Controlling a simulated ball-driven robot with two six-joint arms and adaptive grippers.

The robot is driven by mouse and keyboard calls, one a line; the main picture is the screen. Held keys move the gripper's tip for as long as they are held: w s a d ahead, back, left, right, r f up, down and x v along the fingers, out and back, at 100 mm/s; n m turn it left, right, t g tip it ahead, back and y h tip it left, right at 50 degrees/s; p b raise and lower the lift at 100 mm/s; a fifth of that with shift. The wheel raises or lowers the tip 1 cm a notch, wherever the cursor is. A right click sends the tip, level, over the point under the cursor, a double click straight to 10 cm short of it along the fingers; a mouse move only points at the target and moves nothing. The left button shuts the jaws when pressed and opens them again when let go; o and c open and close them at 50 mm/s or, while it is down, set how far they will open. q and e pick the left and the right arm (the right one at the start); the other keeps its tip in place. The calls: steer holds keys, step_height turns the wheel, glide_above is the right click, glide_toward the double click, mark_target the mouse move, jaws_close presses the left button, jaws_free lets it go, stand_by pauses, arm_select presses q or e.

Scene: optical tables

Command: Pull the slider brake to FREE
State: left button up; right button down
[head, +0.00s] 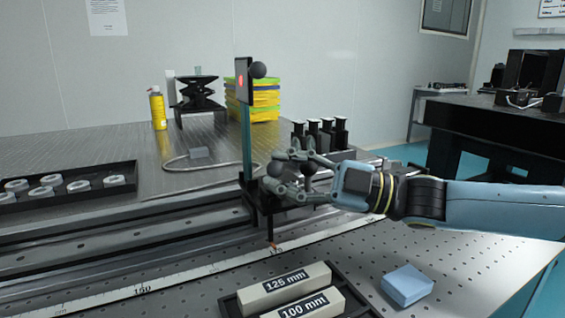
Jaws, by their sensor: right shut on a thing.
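The slider (262,195) is a dark carriage on the long rail, with a pointer at its foot over the scale. My right gripper (284,176) comes in from the right and is shut at the slider's right side, on what looks like the slider brake. The fingers hide most of the brake, and no FREE marking can be read. My left gripper is not in view.
The rail (120,248) and a white scale (185,278) run across the table. A tray with labelled blocks (285,288) and a blue block (407,285) lie in front. Black posts (327,133) stand behind my gripper. A tray of rings (65,186) is at left.

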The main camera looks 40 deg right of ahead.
steer(key=shift+s+f+n+y, duration=0.25)
steer(key=shift+n+y, duration=0.15)
steer(key=shift+n, duration=0.2)
steer(key=c, duration=1.1)
jaws_free()
steer(key=shift+w, duration=0.1)
steer(key=v, duration=1.2)
steer(key=shift+a+f, duration=0.1)
steer(key=shift+f, duration=0.05)
